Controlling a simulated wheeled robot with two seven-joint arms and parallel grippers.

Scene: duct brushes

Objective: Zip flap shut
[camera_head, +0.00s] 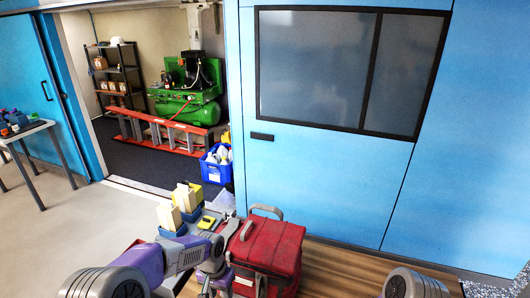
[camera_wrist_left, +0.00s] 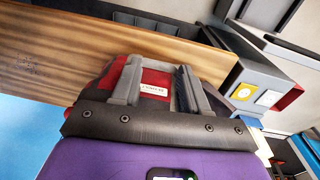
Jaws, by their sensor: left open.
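A red bag (camera_head: 268,248) with a grey carry handle (camera_head: 264,210) stands on a wooden-topped bench at the lower middle of the head view. Its top looks closed over, but the zip and its pull are too small to make out. My left gripper (camera_head: 222,278) is low at the bag's left side. In the left wrist view the gripper (camera_wrist_left: 160,88) is open, and red fabric with a white label (camera_wrist_left: 154,90) of the bag (camera_wrist_left: 152,78) shows between its fingers. I cannot tell whether the fingers touch it. My right gripper is not in view.
The bench top (camera_head: 345,272) is bare to the bag's right. Blue holders with pale blocks (camera_head: 184,200) and a yellow device (camera_head: 207,222) are left of the bag. A blue wall (camera_head: 330,180) rises behind. A blue crate (camera_head: 217,165) stands on the floor.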

